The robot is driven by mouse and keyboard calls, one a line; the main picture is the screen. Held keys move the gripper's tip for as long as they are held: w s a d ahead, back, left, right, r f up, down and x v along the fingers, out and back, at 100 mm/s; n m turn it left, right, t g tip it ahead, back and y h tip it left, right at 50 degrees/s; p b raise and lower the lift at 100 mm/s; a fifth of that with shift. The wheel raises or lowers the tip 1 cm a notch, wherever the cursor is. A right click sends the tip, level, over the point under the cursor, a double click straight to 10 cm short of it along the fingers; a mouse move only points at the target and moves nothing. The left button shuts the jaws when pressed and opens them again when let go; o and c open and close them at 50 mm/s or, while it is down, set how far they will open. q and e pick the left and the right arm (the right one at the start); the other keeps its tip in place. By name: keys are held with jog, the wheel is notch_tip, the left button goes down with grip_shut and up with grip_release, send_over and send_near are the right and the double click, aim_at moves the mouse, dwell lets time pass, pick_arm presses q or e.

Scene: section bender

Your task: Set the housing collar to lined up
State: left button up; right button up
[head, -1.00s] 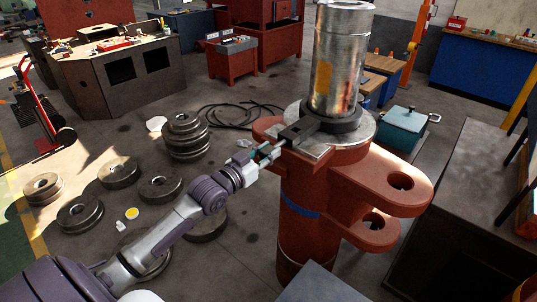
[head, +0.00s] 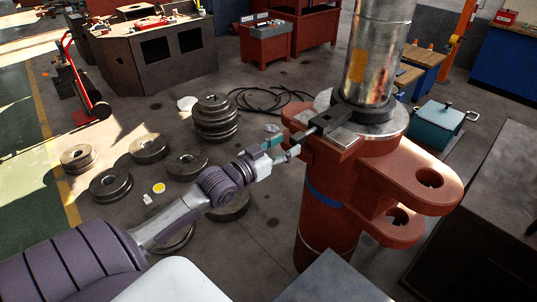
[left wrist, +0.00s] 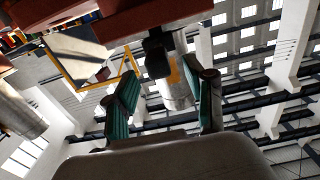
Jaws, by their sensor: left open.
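The housing collar (head: 362,114) is a dark ring around the base of the upright steel cylinder (head: 374,50). A dark block (head: 331,118) sticks out from it to the left, with a thin pale bar (head: 305,134) at its end. In the left wrist view a dark block (left wrist: 157,55) shows ahead, in front of the cylinder (left wrist: 176,88). My left gripper (head: 286,147) is open and empty, just left of the bar. Its teal-padded fingers stand apart in the left wrist view (left wrist: 165,92). I cannot tell the collar's alignment. My right gripper is out of view.
The collar sits on a red machine body (head: 330,185) with two lugs (head: 425,180) reaching right. Stacked metal rings (head: 215,122) and several loose ones lie on the floor at left. A teal box (head: 437,122) and a dark bench (head: 480,210) stand at right.

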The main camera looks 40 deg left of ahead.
pick_arm(q)
jog(key=s, duration=0.7)
jog(key=shift+a, duration=0.45)
